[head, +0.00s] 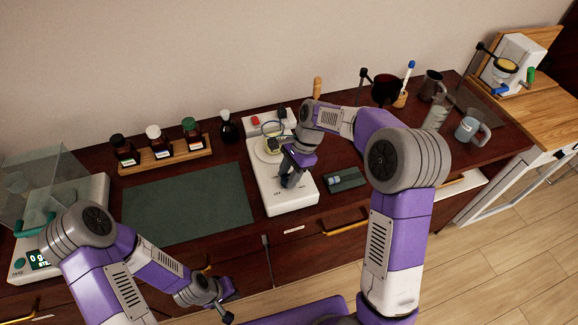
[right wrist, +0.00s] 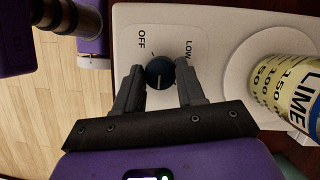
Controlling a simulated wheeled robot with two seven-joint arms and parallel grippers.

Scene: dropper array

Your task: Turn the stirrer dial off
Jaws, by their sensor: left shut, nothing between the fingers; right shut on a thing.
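The white stirrer (head: 295,199) stands in the middle of the table. Its dark blue round dial (right wrist: 160,71) has a pale pointer line, with OFF printed to the upper left and LOW to the right. Which mark the pointer lines up with is hard to tell. My right gripper (right wrist: 160,80) is shut on the dial, one finger on each side; in the head view the gripper (head: 287,180) hides the dial. A beaker labelled LIME (right wrist: 285,85) sits on the stirrer's round plate. My left gripper (head: 226,306) is shut and empty, low in front of the table.
A green mat (head: 190,205) lies left of the stirrer. Several capped bottles (head: 157,140) stand on a wooden rack behind it. A scale (head: 95,190) is at the left. Mugs (head: 468,130) and a small dark tray (head: 350,180) are to the right.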

